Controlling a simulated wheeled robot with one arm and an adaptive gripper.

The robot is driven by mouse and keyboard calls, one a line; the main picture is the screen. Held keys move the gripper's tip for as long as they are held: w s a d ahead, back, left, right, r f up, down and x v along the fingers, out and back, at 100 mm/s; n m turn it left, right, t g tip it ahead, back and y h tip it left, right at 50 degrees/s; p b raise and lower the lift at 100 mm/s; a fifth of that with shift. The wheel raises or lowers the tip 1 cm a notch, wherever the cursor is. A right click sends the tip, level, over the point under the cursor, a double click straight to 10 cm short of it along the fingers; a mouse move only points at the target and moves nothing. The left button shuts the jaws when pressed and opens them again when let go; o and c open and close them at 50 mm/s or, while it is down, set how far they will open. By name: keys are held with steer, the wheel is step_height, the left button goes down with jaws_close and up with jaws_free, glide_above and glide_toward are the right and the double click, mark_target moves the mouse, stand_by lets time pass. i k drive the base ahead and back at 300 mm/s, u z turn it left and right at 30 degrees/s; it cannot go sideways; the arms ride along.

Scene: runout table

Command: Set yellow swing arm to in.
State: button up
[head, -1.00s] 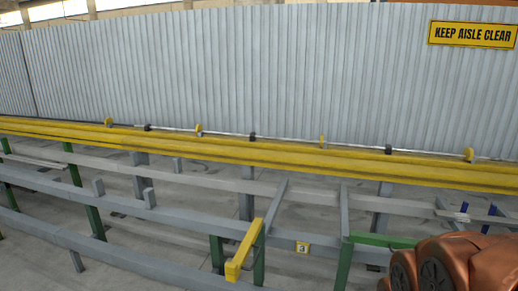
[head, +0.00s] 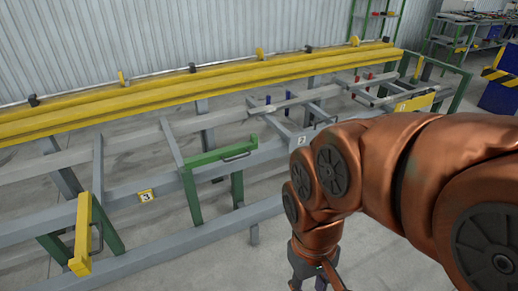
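A yellow swing arm (head: 82,235) is at the lower left in the head view, on green posts beside the number 3 plate (head: 146,196). It sticks out from the table's front rail toward me, with a handle at its side. A green bar with a handle (head: 218,153) lies along the rail to its right. Another yellow piece (head: 416,102) sits along the rail at the far right. My gripper (head: 310,278) hangs at the bottom edge, well to the right of the left yellow arm and apart from it. Its fingers are mostly cut off by the frame.
My copper arm covers the right and hides part of the table. Long yellow rails (head: 190,92) run along the back before a corrugated wall (head: 180,35). The floor at the lower left front is clear.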

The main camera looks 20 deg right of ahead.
mark_target(81, 264)
steer(key=u, duration=1.05)
steer(key=k, duration=0.4)
steer(key=u, duration=1.15)
steer(key=i, duration=0.95)
steer(key=z, duration=0.55)
